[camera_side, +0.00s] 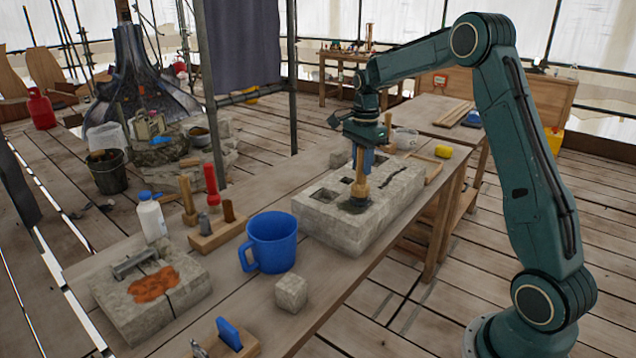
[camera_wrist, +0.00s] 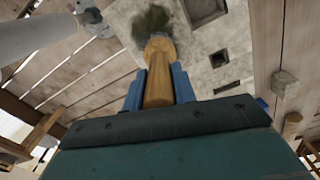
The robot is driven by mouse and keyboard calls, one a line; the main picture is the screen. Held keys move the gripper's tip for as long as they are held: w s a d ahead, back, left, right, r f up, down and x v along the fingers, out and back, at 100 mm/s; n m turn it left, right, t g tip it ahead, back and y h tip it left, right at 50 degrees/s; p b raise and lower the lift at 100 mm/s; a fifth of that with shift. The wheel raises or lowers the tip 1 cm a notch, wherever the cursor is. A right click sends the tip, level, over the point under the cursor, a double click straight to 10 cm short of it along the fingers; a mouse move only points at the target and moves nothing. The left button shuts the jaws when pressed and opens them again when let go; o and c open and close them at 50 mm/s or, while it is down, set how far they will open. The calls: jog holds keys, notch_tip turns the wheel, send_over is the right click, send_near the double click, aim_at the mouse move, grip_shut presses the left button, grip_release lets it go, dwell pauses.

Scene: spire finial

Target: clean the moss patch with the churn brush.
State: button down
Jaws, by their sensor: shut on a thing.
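My gripper (camera_side: 367,158) is shut on the wooden handle of the churn brush (camera_side: 360,185) and holds it upright over the pale stone block. In the wrist view the blue fingers of my gripper (camera_wrist: 158,88) sit on both sides of the brush handle (camera_wrist: 158,92). The dark green moss patch (camera_side: 354,205) lies on top of the block, right at the brush's lower end. In the wrist view the moss patch (camera_wrist: 152,20) shows just beyond the brush head. I cannot tell whether the bristles touch it.
The stone block (camera_side: 345,232) has square holes in its top. A blue mug (camera_side: 272,242), a small stone cube (camera_side: 291,292), a wooden tool rack (camera_side: 217,233) and a white bottle (camera_side: 151,217) stand to its left. A yellow sponge-like block (camera_side: 443,151) lies behind right.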

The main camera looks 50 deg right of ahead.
jog(key=shift+a, duration=0.25)
jog(key=shift+a+r, duration=0.1)
jog(key=shift+a, duration=1.3)
jog(key=shift+a, duration=1.3)
jog(key=shift+w, duration=0.2)
